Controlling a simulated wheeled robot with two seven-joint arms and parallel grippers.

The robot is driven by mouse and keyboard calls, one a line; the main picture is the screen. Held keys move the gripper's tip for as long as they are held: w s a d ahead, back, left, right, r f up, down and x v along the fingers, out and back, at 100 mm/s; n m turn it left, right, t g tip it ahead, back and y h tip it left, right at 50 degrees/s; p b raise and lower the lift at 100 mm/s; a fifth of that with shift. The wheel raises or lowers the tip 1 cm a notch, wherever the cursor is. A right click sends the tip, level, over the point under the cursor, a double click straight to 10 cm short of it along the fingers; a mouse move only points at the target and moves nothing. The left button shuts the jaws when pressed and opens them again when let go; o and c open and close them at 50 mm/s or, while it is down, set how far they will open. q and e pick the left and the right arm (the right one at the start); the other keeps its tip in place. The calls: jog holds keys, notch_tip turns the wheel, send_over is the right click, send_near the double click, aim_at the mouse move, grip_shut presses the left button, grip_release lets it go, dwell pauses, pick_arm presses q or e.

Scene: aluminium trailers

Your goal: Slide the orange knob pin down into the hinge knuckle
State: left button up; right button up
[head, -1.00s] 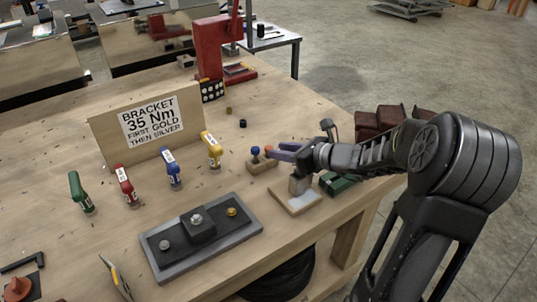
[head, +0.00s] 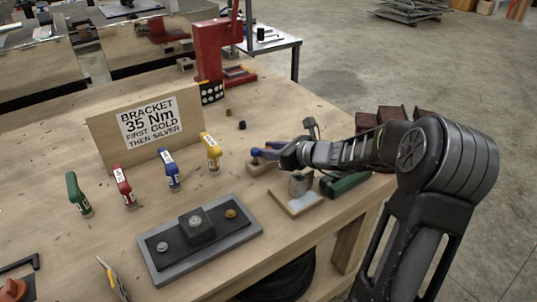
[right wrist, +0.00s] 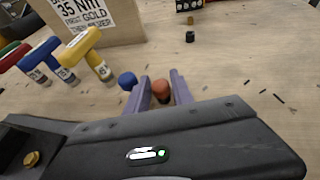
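The orange knob pin (right wrist: 161,91) shows its rounded knob between the two purple fingers of my right gripper (right wrist: 161,84) in the right wrist view. A finger lies close on each side; contact is unclear. In the head view my right gripper (head: 264,153) is at the small wooden block (head: 257,168) and hides the orange knob. A blue knob (right wrist: 127,80) stands just left of the fingers. A grey metal block (head: 301,182) on a pale plate (head: 295,203) may be the hinge; its knuckle is not clear. My left gripper is not in view.
A green piece (head: 345,184) lies right of the pale plate, below my right forearm. A grey fixture (head: 163,268) with bolts is in front. Several coloured tools, including a yellow one (head: 211,150), stand before the sign (head: 152,120).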

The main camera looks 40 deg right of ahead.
jog(key=shift+c, duration=0.6)
grip_shut()
jog(key=shift+r, duration=0.1)
notch_tip(320, 180, up, 10)
jog(key=shift+f+p, duration=0.1)
jog(key=shift+p, duration=0.7)
